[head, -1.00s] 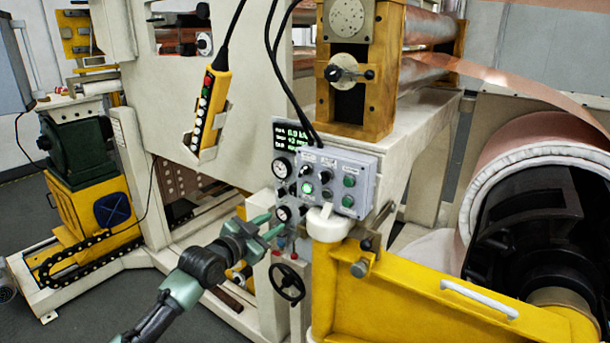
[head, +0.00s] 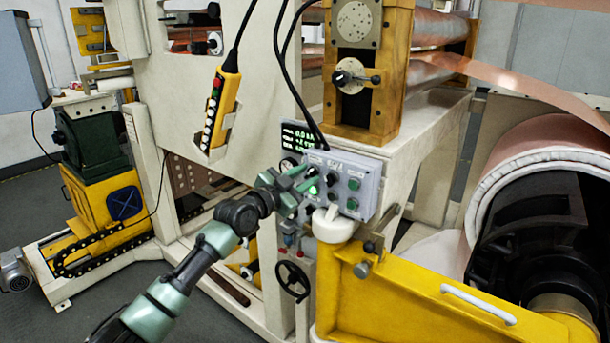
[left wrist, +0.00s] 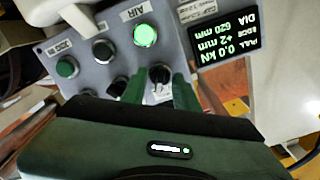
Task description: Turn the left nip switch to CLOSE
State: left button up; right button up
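The grey control panel (head: 365,172) stands on the machine frame, with dark knobs and green buttons. My left gripper (head: 302,178) is in front of its left part and hides some controls. In the left wrist view, where the panel appears turned over, a black switch knob (left wrist: 160,74) lies between the green fingertips of my left gripper (left wrist: 158,92). The fingers are apart, one on each side of the knob; contact cannot be told. The knob's label and exact setting cannot be read. My right gripper is not in view.
A lit green button (left wrist: 145,35) and another dark knob (left wrist: 118,86) are close to the fingers. The display (left wrist: 222,38) reads 0.0 kN, +2 mm, 620 mm. A handwheel (head: 293,281) is below the panel, and a yellow arm (head: 440,300) stands to the right.

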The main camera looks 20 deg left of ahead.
pick_arm(q)
grip_shut()
